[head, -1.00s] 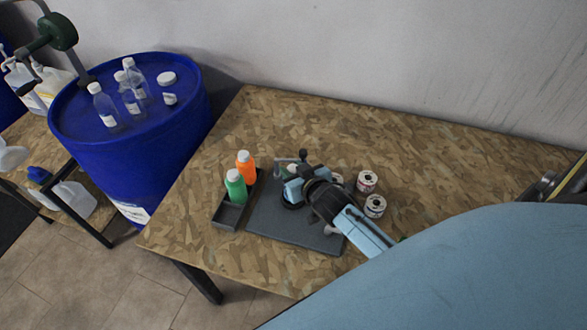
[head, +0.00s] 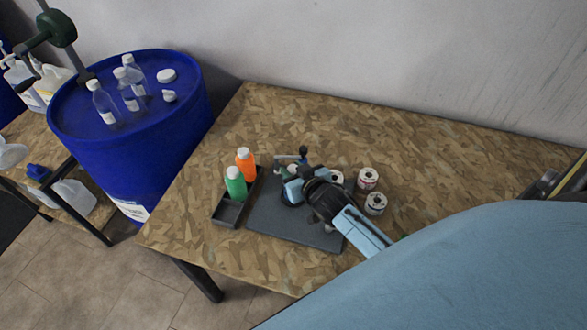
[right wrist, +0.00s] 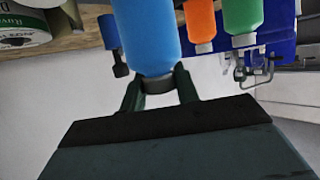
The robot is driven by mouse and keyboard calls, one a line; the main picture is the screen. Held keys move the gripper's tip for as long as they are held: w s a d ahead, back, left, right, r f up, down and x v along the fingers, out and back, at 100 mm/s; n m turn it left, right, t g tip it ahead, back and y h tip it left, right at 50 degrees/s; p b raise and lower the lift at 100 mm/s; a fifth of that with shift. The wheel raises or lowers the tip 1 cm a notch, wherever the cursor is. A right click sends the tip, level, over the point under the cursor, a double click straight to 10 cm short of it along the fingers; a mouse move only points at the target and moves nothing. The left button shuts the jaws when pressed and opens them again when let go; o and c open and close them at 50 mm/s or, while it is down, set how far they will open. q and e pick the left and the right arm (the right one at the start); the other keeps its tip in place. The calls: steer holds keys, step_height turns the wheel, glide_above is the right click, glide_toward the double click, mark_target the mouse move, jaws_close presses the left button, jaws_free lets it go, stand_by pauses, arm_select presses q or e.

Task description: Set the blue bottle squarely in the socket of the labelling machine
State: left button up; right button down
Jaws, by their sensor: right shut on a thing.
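In the right wrist view the blue bottle (right wrist: 148,35) is in my right gripper (right wrist: 158,88). The fingers are shut on its dark neck or cap. In the head view my right gripper (head: 294,189) is over the labelling machine, whose dark base plate (head: 290,231) lies flat on the table. The machine's small lever (head: 291,158) shows just behind the gripper. The gripper hides most of the blue bottle and the socket in the head view. I cannot tell whether the bottle touches the socket. My left gripper is not in view.
Label rolls (head: 368,178) stand to the right. A blue drum (head: 130,150) with clear bottles stands left. The table's back is clear.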

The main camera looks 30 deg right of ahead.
steer(key=shift+f, duration=0.1)
stand_by(0.3)
steer(key=c, duration=1)
jaws_free()
steer(key=shift+o, duration=0.2)
steer(key=shift+f, duration=0.1)
steer(key=shift+s, duration=0.1)
steer(key=v, duration=1.3)
steer(key=shift+p, duration=0.4)
steer(key=shift+s, duration=0.1)
